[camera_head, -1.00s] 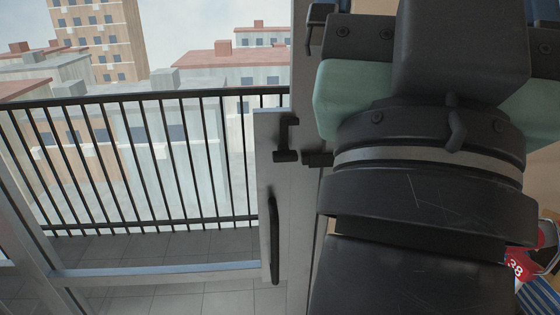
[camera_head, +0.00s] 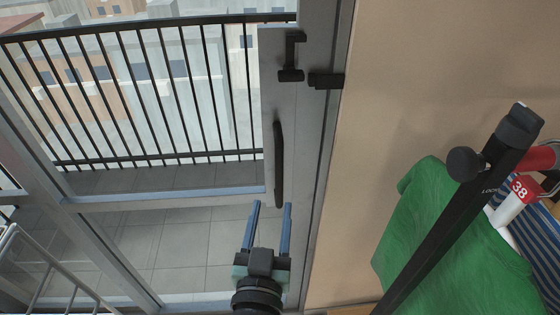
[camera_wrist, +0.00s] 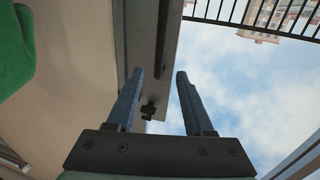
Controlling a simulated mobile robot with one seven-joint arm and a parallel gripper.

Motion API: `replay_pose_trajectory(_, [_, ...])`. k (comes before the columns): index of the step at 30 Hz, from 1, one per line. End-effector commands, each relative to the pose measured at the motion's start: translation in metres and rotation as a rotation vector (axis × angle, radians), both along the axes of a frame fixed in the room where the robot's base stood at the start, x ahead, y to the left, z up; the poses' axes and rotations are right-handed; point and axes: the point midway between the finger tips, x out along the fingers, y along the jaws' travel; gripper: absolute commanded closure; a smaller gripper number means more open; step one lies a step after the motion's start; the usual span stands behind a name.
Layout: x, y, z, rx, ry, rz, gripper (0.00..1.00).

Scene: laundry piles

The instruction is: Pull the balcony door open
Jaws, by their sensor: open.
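The balcony door (camera_head: 296,160) is a grey metal frame with glass, and looks closed. A long dark vertical handle (camera_head: 278,165) is on its right stile, with a black latch (camera_head: 291,60) above it. My gripper (camera_head: 271,205) is open and empty, its two blue fingers pointing up the picture just below the handle's lower end. In the wrist view my gripper (camera_wrist: 160,73) is open, with the dark handle (camera_wrist: 162,40) beyond the fingertips and a black latch piece (camera_wrist: 148,110) between the fingers. I see no contact with the handle.
Right of the door is a beige wall (camera_head: 390,80). A green cloth (camera_head: 440,240) and a black pole (camera_head: 470,200) stand at the lower right. A wire rack (camera_head: 35,270) is at the lower left. A balcony railing (camera_head: 150,95) shows through the glass.

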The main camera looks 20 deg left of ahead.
Motion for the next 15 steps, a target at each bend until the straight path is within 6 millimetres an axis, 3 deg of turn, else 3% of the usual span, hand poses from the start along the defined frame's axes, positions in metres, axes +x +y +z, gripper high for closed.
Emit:
replay_pose_trajectory(5, [0.016, 0.004, 0.002, -0.001, -0.002, 0.001, 0.48])
replay_pose_trajectory(15, [0.077, 0.016, 0.004, 0.0, -0.002, 0.0, 0.48])
